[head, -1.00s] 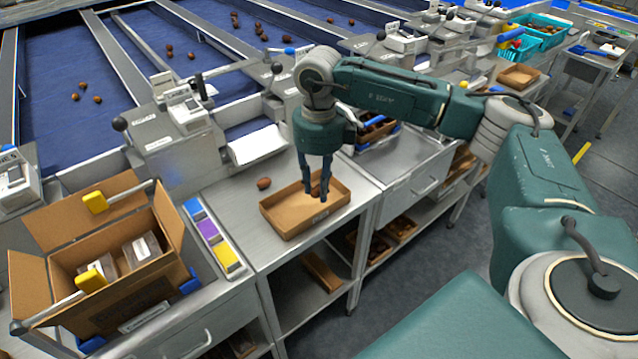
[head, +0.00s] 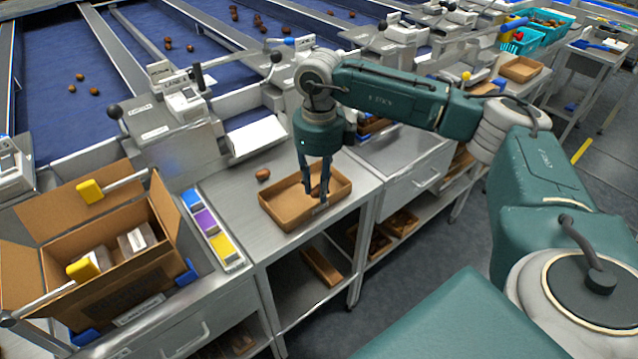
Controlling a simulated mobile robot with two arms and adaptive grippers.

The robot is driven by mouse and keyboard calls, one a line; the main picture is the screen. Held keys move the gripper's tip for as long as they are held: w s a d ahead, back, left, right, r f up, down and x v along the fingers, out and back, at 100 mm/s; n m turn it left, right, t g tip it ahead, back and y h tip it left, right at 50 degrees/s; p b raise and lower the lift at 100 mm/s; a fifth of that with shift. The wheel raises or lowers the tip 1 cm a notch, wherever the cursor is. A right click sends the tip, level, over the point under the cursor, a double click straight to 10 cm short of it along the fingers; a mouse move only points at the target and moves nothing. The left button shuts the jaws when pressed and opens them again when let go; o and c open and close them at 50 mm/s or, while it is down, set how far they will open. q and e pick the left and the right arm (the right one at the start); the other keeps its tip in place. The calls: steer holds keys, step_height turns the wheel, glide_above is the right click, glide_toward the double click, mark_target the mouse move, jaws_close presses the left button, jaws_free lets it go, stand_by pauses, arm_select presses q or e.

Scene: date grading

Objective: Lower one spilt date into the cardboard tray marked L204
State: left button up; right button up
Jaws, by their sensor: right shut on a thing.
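My right gripper (head: 317,192) points down over the right part of a shallow cardboard tray (head: 283,213) on the steel table. It is shut on a brown date (head: 315,190), which shows between its fingers at about the tray's inside. I cannot tell whether the date touches the tray floor. Another date (head: 263,175) lies on the table just behind the tray. The tray's mark is too small to read. My left gripper is out of view.
An open cardboard box (head: 100,240) with packs inside stands at left. A strip of blue, purple and yellow blocks (head: 212,230) lies between box and tray. Blue belts (head: 60,110) with scattered dates run behind. Bare table surrounds the loose date.

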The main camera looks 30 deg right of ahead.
steer(key=shift+f+b, duration=0.6)
steer(key=shift+f, duration=0.15)
stand_by(0.7)
steer(key=o, duration=0.8)
steer(key=shift+c, duration=0.2)
step_height(320, 180, up, 12)
